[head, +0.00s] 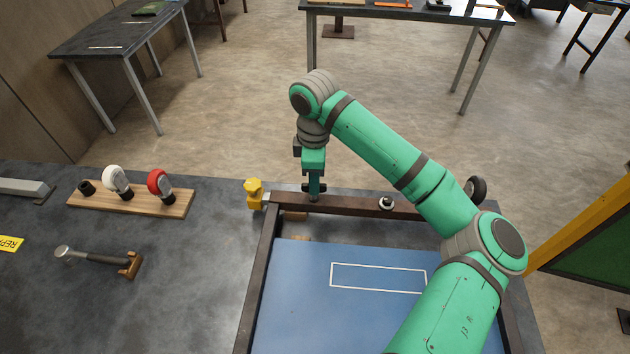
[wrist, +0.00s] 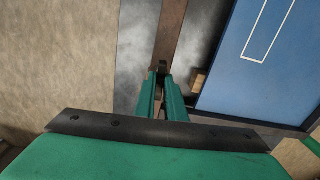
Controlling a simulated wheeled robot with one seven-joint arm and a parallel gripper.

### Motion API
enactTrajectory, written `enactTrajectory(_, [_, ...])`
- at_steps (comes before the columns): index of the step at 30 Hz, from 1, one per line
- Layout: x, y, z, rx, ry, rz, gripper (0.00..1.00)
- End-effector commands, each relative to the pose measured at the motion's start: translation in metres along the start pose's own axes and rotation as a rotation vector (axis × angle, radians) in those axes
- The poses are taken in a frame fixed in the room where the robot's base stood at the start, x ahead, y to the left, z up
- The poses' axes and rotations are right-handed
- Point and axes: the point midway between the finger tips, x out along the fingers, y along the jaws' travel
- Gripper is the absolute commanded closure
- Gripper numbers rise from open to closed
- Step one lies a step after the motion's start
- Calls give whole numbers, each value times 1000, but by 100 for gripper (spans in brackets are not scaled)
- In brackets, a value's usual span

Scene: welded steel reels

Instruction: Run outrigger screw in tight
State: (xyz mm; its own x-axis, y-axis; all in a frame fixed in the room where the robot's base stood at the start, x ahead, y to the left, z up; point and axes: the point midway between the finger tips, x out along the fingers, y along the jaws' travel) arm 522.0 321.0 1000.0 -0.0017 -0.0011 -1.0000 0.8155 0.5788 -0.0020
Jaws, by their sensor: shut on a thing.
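My gripper (head: 315,190) points down at the brown steel beam (head: 350,202) along the back of the blue-topped frame. In the wrist view the two green fingers (wrist: 162,80) are close together, shut on a small dark piece (wrist: 162,67) at the beam. This piece looks like the outrigger screw. The fingers hide most of it, so I cannot tell how deep it sits. The beam (wrist: 171,35) runs away beyond the fingertips.
A yellow fitting (head: 254,193) stands at the beam's left end, and a small round white fitting (head: 386,203) sits on the beam. A blue panel (head: 300,315) lies in front.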

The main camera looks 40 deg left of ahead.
Motion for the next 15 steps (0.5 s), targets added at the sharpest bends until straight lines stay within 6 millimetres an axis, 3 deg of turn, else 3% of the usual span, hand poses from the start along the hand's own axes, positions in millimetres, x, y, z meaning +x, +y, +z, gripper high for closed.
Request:
enactTrajectory(13, [-1, 1, 0, 84, -1, 4, 100])
enactTrajectory(15, [-1, 2, 0, 84, 0, 4, 76])
